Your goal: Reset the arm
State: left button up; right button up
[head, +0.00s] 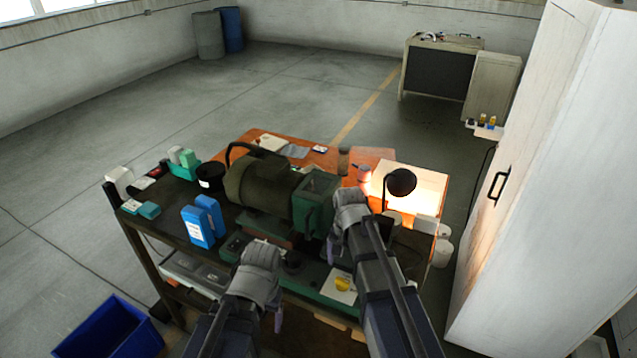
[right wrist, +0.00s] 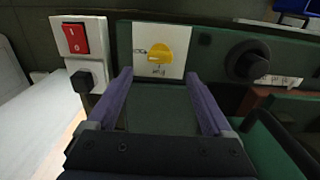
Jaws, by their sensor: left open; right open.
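My right gripper (right wrist: 157,76) is open, with its two purple fingers apart and nothing between them. In the right wrist view, a yellow rotary knob (right wrist: 159,54) on a white plate appears beyond the fingertips, apart from them. In the head view, my right gripper (head: 338,228) is by the right end of the green machine (head: 275,190), its fingers partly hidden by the wrist. My left gripper (head: 262,285) is lower and further left, in front of the bench's near edge. It holds nothing that I can see, and its fingers are partly hidden.
A red switch (right wrist: 75,38) and black knobs flank the yellow knob. Blue cartons (head: 203,222) and a lamp (head: 400,182) stand on the cluttered bench. A blue bin (head: 110,330) is at lower left, a tall white cabinet (head: 545,170) at right.

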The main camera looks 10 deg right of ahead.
jog(key=s+a+f+n+h+b, duration=0.1)
jog(key=s+a+f+n+b, duration=0.9)
jog(key=s+f+b, duration=0.3)
jog(key=shift+s+a+n, duration=0.35)
jog(key=shift+s+n, duration=0.05)
jog(key=shift+s, duration=0.4)
